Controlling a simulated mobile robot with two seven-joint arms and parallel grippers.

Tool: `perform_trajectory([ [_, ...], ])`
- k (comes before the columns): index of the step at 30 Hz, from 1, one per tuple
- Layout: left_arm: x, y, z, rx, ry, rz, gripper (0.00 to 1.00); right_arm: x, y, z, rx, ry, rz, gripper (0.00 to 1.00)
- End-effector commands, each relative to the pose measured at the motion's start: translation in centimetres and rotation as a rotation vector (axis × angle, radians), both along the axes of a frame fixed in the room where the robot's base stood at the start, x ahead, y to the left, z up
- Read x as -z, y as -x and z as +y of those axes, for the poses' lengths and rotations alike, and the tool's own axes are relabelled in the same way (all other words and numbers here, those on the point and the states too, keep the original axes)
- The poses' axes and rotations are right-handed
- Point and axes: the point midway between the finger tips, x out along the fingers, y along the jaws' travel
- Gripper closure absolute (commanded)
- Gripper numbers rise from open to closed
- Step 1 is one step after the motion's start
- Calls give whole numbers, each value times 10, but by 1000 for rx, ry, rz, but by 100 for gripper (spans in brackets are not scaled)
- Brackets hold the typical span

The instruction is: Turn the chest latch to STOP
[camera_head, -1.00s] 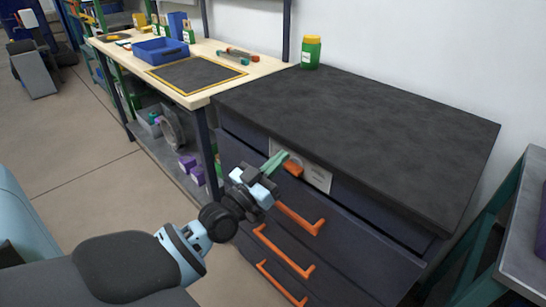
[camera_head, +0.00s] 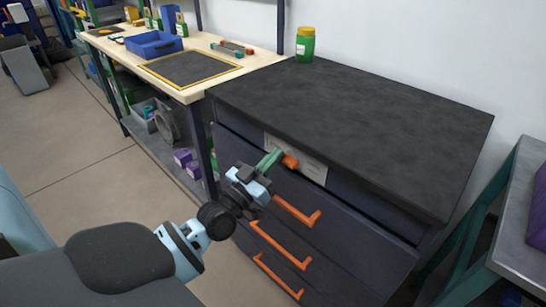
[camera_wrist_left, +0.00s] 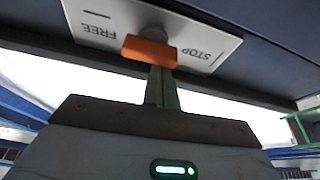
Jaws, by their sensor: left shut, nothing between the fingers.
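The chest latch (camera_head: 290,160) is a short orange handle on a pale plate (camera_head: 312,170) at the front of the dark chest (camera_head: 350,122), just under its top. In the left wrist view the latch (camera_wrist_left: 149,51) sits between the plate's words FREE, on the left, and STOP, on the right. My left gripper (camera_head: 271,157) is shut and empty, its green fingers at the left side of the latch in the head view. In the left wrist view the fingertips (camera_wrist_left: 160,72) meet the latch's lower edge; whether they touch cannot be told. My right gripper is not in view.
Orange drawer handles (camera_head: 280,243) stick out below the latch. A green jar with a yellow lid (camera_head: 305,44) stands on the chest's back corner. A wooden workbench (camera_head: 262,62) adjoins at the left, and a grey metal table (camera_head: 530,215) stands at the right.

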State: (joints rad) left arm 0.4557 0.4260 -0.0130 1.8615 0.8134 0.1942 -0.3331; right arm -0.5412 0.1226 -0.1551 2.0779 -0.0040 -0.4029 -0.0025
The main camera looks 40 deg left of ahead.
Motion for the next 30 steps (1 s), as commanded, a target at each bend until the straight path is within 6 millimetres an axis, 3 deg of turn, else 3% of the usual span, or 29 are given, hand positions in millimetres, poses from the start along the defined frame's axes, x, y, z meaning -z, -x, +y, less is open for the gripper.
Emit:
perform_trajectory([
  [20, 2, 0, 2, -1, 133, 11, 100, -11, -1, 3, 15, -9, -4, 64],
  [30, 3, 0, 3, -2, 309, 23, 100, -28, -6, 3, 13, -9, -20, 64],
])
